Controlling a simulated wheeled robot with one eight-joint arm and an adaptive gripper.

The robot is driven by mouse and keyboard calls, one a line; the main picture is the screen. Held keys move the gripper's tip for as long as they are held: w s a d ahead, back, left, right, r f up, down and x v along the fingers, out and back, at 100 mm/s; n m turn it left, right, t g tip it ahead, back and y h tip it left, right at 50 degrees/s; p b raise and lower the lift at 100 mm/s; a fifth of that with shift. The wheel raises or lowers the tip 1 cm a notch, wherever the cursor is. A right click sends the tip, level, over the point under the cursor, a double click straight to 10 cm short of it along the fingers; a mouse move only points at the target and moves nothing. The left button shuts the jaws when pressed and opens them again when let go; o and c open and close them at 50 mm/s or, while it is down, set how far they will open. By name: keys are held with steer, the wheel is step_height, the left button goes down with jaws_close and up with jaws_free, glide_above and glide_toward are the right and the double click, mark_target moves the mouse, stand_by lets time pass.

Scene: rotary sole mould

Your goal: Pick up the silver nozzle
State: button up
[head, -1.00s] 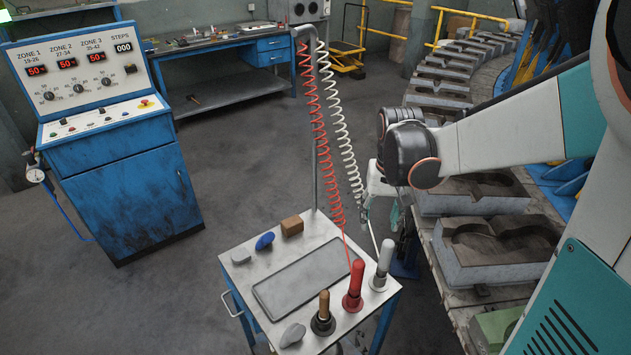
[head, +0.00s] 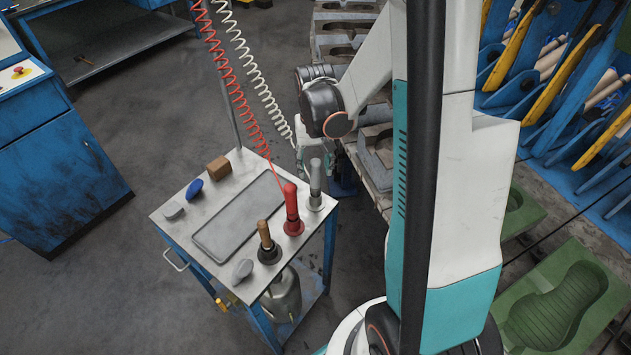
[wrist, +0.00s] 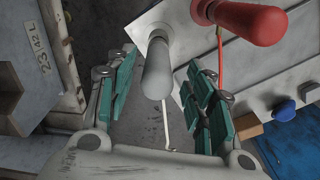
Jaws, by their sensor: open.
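The silver nozzle (head: 315,182) stands upright in a round holder at the right corner of the cart top, beside the red nozzle (head: 291,208). My gripper (head: 309,152) is just behind the silver nozzle in the head view, and its fingers are hard to make out there. In the wrist view the gripper (wrist: 162,62) is open, with green-padded fingers on both sides of the picture. The silver nozzle (wrist: 158,72) shows between them there, large and close. I cannot tell whether its top is between the pads in depth. I see no contact.
A brown-handled nozzle (head: 265,238) stands on the cart top (head: 180,232) near a shallow tray (head: 238,222). Red and white coiled hoses (head: 247,70) hang behind the cart. The mould table (head: 375,165) lies to its right. A brown block (head: 219,168) sits at the back.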

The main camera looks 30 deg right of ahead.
step_height(320, 180, down, 5)
steer(key=shift+d+r+b, duration=0.1)
steer(key=shift+d+b, duration=0.05)
steer(key=shift+b, duration=0.75)
steer(key=c, duration=1)
steer(key=shift+o, duration=0.2)
steer(key=shift+r, duration=0.1)
step_height(320, 180, up, 20)
steer(key=f+p, duration=0.1)
steer(key=p, duration=0.5)
step_height(320, 180, up, 8)
steer(key=p, duration=0.5)
glide_above(315, 175)
steer(key=w+d, duration=0.1)
steer(key=shift+w+r, duration=0.15)
steer(key=shift+r, duration=0.05)
